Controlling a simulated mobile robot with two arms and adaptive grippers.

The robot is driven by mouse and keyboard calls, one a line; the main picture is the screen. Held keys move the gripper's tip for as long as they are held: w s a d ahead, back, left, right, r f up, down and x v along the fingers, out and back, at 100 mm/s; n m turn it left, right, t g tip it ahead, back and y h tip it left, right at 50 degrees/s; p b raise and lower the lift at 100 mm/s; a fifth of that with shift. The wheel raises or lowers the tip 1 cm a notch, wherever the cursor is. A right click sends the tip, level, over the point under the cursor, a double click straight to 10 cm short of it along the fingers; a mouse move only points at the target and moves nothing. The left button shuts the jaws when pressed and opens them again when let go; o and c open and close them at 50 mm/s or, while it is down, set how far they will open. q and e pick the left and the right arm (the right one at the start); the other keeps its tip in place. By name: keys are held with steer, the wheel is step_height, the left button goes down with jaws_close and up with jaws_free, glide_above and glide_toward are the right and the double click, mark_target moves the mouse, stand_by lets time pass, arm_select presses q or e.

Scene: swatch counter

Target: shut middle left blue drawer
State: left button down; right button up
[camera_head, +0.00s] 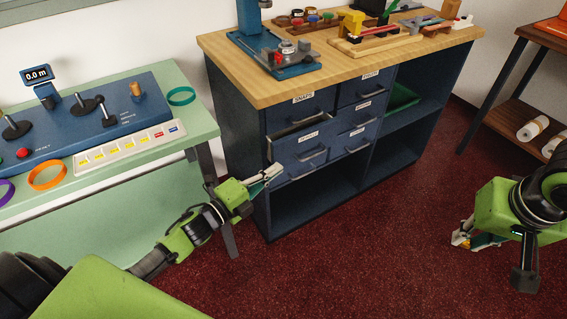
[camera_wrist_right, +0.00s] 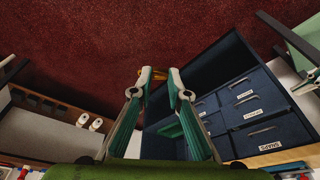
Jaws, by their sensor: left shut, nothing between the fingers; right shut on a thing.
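The middle left blue drawer (camera_head: 293,151) stands pulled out from the dark blue cabinet in the head view. Its inside shows between its front and the top left drawer. A white label and a handle are on its front. My left gripper (camera_head: 274,171) is shut and empty, with its tips at the lower left of that drawer's front; I cannot tell whether they touch. My right gripper (camera_head: 463,238) is away to the right, over the red floor. In the right wrist view its fingers (camera_wrist_right: 160,88) are shut on a small yellow-orange thing (camera_wrist_right: 158,74), mostly hidden.
The cabinet's wooden top (camera_head: 225,52) bears tools and trays. Other left and right drawers look shut. Open shelves hold a green tray (camera_head: 402,97). A green table (camera_head: 205,120) with a blue control panel stands at left, a brown shelf (camera_head: 515,100) at right. The floor between is clear.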

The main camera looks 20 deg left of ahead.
arm_select(q)
steer(key=c, duration=2.6)
jaws_free()
steer(key=shift+s+a, duration=0.15)
steer(key=shift+s, duration=0.15)
steer(key=o, duration=0.4)
steer(key=shift+s+f, duration=0.1)
steer(key=shift+f, duration=0.1)
steer(key=n+t+y+b, duration=0.4)
steer(key=y+b, duration=0.6)
steer(key=b, duration=1.2)
glide_toward(315, 154)
steer(key=shift+n+g, duration=0.3)
steer(key=shift+g, duration=0.4)
steer(key=x, duration=0.3)
steer(key=b+x, duration=0.1)
steer(key=x, duration=0.2)
steer(key=b+x, duration=0.1)
steer(key=x, duration=0.3)
steer(key=shift+r, duration=0.3)
steer(key=shift+h, duration=0.3)
jaws_close()
